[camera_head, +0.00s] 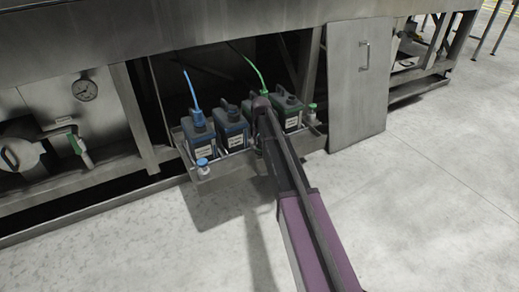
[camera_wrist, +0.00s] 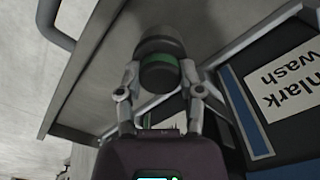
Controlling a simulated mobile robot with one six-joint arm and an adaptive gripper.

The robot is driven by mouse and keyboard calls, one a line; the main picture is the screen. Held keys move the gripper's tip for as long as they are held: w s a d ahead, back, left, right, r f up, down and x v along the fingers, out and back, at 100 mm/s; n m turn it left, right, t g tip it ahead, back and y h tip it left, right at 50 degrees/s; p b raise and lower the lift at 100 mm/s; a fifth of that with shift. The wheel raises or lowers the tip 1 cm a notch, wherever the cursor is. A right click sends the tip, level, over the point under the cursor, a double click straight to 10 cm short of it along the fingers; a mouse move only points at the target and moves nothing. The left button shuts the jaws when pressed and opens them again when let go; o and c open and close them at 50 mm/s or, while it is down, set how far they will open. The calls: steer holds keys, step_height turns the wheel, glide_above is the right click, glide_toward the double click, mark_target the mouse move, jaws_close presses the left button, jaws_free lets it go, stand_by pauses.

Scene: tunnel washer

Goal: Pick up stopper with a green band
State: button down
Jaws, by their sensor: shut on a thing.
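The stopper with a green band (camera_wrist: 160,74) is between the two fingers of my gripper (camera_wrist: 160,80) in the wrist view. It is dark grey and round, with the green band around its side. My gripper is shut on it. In the head view my arm reaches to the front of a metal tray of canisters, and my arm hides the held stopper and the fingertips. I cannot tell whether the stopper touches anything below it.
The tray (camera_head: 205,172) holds several canisters, including a blue-tubed canister (camera_head: 200,138) and a dark green canister (camera_head: 290,112). A blue-topped stopper (camera_head: 202,164) is at its left front, a small green-topped piece (camera_head: 312,108) at its right. A metal panel (camera_head: 358,85) stands right. The front floor is clear.

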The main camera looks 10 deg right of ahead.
steer(key=shift+r, duration=0.15)
step_height(320, 180, up, 10)
steer(key=p, duration=1)
step_height(320, 180, up, 5)
steer(key=p, duration=0.5)
glide_above(261, 146)
steer(key=shift+w, duration=0.1)
stand_by(3.9)
steer(key=shift+r+p, duration=1.85)
steer(key=shift+p, duration=0.15)
